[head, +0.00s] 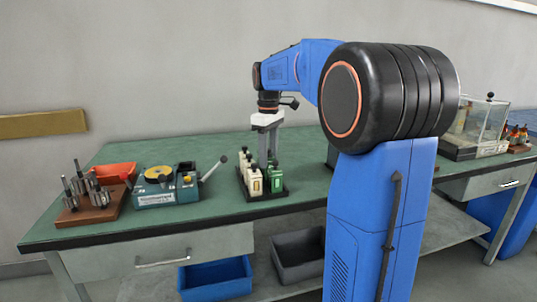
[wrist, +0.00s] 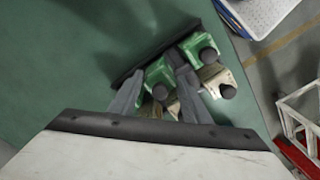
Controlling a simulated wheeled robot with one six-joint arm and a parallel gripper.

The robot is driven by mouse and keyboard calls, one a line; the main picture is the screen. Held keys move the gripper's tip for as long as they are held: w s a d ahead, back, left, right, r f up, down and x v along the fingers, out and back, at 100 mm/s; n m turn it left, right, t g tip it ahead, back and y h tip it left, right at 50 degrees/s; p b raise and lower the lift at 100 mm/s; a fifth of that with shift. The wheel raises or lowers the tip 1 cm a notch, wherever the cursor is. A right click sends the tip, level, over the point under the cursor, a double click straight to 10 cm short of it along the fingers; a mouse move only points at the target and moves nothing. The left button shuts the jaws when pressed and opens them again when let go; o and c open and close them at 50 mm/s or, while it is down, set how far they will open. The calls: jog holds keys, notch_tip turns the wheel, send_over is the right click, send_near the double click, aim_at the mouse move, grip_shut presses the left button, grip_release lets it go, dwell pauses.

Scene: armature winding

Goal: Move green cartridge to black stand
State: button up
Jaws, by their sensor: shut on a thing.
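My gripper (head: 268,160) points straight down over a black tray (head: 268,196) on the green bench. In the wrist view my gripper (wrist: 157,70) has its two grey fingers on either side of a green cartridge (wrist: 158,76) with a black knob, and is shut on it. The cartridge is among its neighbours in the tray; I cannot tell whether it is lifted. Another green cartridge (wrist: 194,45) and cream cartridges (wrist: 216,80) are beside it. In the head view a green cartridge (head: 276,180) shows at the tray's front right. I cannot make out a separate black stand; my arm hides part of the bench.
Left of the tray are a teal machine (head: 168,187) with a lever, a brown block with metal posts (head: 90,198) and an orange bin (head: 112,174). A clear case (head: 474,122) stands at the right. The bench strip before the tray is narrow.

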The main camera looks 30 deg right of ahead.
jog(key=shift+f, duration=0.5)
dwell(0.3)
jog(key=o, duration=1.2)
jog(key=shift+r, duration=0.1)
jog(key=shift+r, duration=2.15)
notch_tip(320, 180, up, 17)
jog(key=shift+r, duration=0.2)
